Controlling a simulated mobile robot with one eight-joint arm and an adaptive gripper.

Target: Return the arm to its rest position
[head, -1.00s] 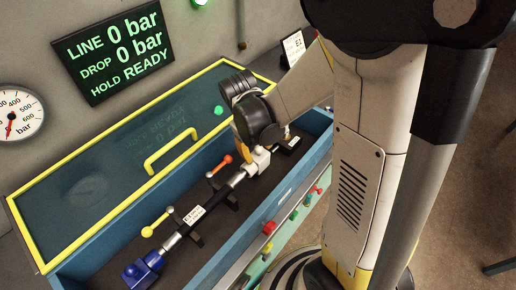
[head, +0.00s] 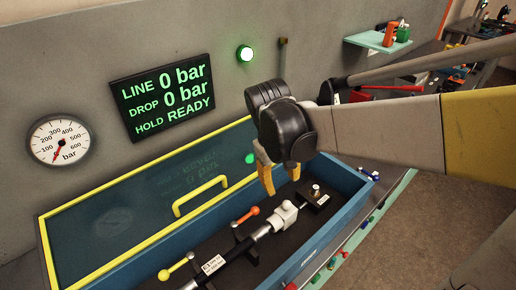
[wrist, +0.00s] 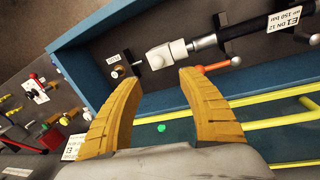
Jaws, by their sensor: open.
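My gripper (head: 265,178) is open and empty, with its yellow fingers pointing down above the blue test box in the head view. In the wrist view the two fingers (wrist: 160,105) are spread apart with nothing between them. My arm reaches in from the right. Below the gripper, a hose (head: 225,262) labelled E1 DN 12 lies in the box. Its pale end fitting (head: 284,217) lies beside the orange-knobbed clamp lever (head: 247,216). The fitting also shows in the wrist view (wrist: 166,55), apart from the fingers.
The box's yellow-framed lid (head: 110,222) stands open against the wall. A screen (head: 162,97) reads line 0 bar, drop 0 bar, hold ready. The gauge (head: 60,140) needle sits near zero. A green lamp (head: 245,53) is lit. A shelf (head: 378,42) is at the back right.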

